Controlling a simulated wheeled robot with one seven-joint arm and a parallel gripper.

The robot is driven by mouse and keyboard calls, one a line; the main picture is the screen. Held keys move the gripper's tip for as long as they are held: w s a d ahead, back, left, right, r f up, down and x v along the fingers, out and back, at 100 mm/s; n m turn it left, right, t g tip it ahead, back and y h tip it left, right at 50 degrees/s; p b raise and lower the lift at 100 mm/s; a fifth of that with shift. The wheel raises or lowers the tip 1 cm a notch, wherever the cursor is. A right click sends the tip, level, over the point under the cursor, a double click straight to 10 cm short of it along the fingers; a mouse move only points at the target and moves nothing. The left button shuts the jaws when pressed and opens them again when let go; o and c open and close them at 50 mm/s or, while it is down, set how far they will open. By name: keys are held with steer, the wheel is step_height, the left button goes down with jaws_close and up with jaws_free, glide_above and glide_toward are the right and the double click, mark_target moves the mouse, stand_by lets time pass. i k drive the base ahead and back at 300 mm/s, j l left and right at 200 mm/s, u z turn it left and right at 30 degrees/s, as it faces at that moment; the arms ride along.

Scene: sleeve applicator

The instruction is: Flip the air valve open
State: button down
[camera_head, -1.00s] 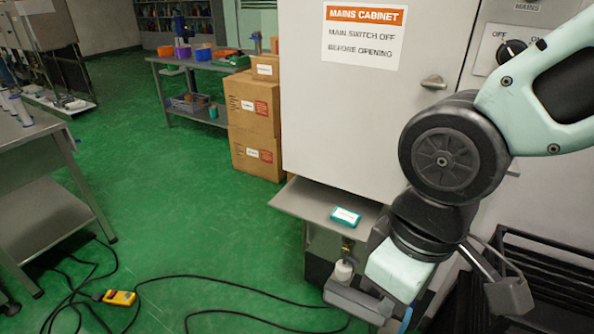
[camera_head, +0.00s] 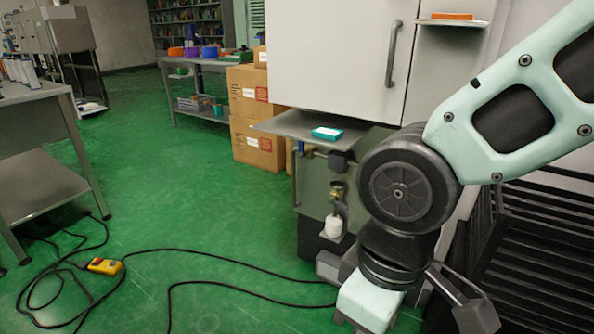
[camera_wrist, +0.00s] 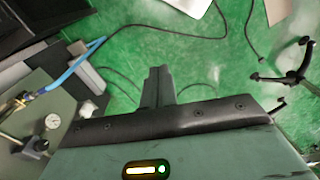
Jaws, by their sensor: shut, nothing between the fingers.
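The grey air panel (camera_head: 318,185) stands under the cabinet. It carries brass fittings (camera_head: 337,190), a white bowl (camera_head: 333,227) and a blue part at its top left. In the wrist view, a blue hose (camera_wrist: 72,70) runs to a brass fitting (camera_wrist: 22,102) at the left, near a round gauge (camera_wrist: 52,121) and the white bowl (camera_wrist: 87,108). I cannot tell for sure which part is the valve lever or how it stands. My gripper (camera_wrist: 158,75) is shut and empty, pointing over the floor to the right of the fittings, apart from them. In the head view its fingertips are hidden.
A metal shelf (camera_head: 285,124) with a teal box (camera_head: 327,133) juts out above the panel. A dark slatted rack (camera_head: 540,250) stands at the right. Black cables and a yellow device (camera_head: 105,266) lie on the open green floor. Cartons (camera_head: 250,115) stand behind.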

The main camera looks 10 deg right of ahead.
mark_target(302, 146)
steer(key=i+u, duration=0.2)
steer(key=u, duration=0.25)
steer(key=i+u, duration=0.2)
steer(key=u, duration=0.25)
steer(key=i+l+u, duration=0.1)
steer(key=u, duration=0.35)
steer(key=i+l, duration=0.05)
steer(key=i, duration=0.05)
